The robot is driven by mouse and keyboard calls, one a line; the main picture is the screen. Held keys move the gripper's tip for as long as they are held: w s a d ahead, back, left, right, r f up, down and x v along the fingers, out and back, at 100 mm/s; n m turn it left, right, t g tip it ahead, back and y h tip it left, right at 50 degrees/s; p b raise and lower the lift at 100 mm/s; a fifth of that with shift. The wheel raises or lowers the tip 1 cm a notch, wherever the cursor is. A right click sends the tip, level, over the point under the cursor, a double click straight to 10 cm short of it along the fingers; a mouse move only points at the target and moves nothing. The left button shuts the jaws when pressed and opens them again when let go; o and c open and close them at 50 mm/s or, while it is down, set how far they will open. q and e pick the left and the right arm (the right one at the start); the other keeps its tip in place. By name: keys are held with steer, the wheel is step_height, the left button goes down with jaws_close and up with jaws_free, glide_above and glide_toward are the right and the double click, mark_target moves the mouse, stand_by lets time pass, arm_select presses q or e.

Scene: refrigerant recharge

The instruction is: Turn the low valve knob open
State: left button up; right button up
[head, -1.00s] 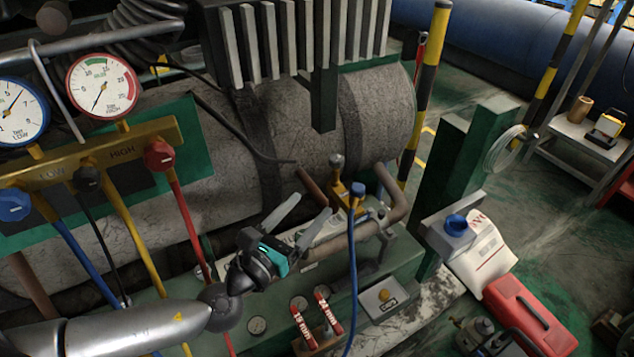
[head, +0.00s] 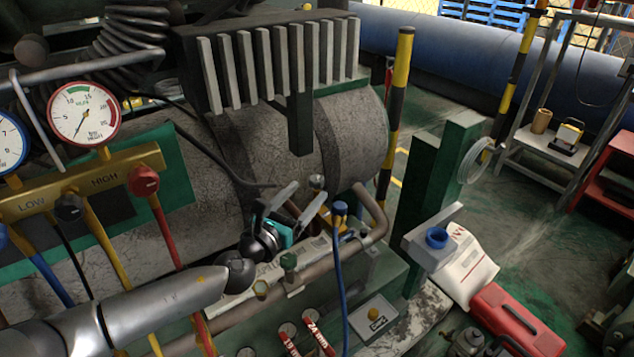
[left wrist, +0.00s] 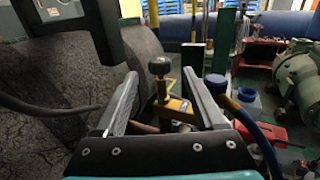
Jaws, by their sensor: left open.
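A round dark knob on a thin stem (left wrist: 160,67) stands upright on a yellow valve body (left wrist: 174,107) in the left wrist view. In the head view the knob (head: 317,182) shows just beyond my left gripper (head: 302,201). The left gripper is open. In the left wrist view its fingers (left wrist: 160,78) lie left and right of the knob's stem, with visible gaps; nothing is held. A blue hose with a blue cap (head: 340,208) rises beside the valve. At the head view's left edge, a blue knob on the LOW side of the yellow manifold (head: 90,185) is mostly cut off.
A brown pipe (head: 375,215) curves around the valve. A finned block (head: 270,60) overhangs the grey cylinder behind it. A green post (head: 435,190) and a blue cup (head: 437,238) stand to the right. A red toolbox (head: 515,320) lies on the floor.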

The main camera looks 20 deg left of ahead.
mark_target(313, 186)
arm_select(q)
steer(key=x, duration=0.4)
steer(key=shift+b, duration=0.35)
steer(key=shift+x, duration=0.85)
arm_select(e)
steer(key=shift+w+a+r, duration=0.55)
steer(key=shift+w+r, duration=0.25)
steer(key=shift+r, duration=0.1)
arm_select(q)
jaws_close()
